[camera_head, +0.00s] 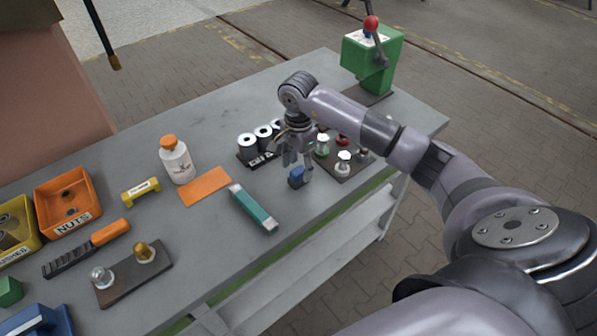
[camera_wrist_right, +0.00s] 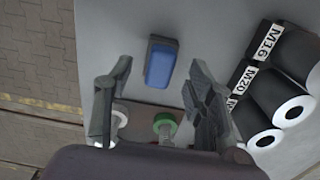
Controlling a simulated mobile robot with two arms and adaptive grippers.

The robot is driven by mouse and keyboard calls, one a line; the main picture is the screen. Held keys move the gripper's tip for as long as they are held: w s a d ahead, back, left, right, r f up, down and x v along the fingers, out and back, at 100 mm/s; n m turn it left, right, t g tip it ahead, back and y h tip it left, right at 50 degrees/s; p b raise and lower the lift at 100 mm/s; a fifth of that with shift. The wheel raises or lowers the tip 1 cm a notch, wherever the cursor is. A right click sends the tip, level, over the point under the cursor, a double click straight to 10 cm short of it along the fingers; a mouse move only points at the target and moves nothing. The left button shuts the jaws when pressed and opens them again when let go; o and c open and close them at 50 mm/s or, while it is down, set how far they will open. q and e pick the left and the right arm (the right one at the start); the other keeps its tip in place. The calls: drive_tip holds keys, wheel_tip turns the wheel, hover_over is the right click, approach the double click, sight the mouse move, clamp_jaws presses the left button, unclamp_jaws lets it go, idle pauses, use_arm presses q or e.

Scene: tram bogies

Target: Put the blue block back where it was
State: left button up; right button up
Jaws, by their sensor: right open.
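The blue block (camera_head: 296,177) is on the grey workbench (camera_head: 230,130), near its front edge and just left of a dark holder with knobs. My right gripper (camera_head: 297,163) is above it, pointing down, with its fingers open. In the right wrist view the blue block (camera_wrist_right: 161,65) shows between and beyond the open fingertips (camera_wrist_right: 157,72). I see no finger closed on it; the exact height gap is hard to tell. My left gripper is not in view.
The knob holder (camera_head: 345,168) and labelled black-and-white rollers (camera_head: 248,145) stand close to my right gripper. A teal-and-grey bar (camera_head: 254,207), an orange plate (camera_head: 205,187) and a white bottle (camera_head: 177,160) lie to the left. A green lever device (camera_head: 372,58) stands at the far corner.

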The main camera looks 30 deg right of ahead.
sight(299, 170)
wheel_tip(299, 170, up, 10)
drive_tip(key=b, duration=0.2)
drive_tip(key=shift+f, duration=0.25)
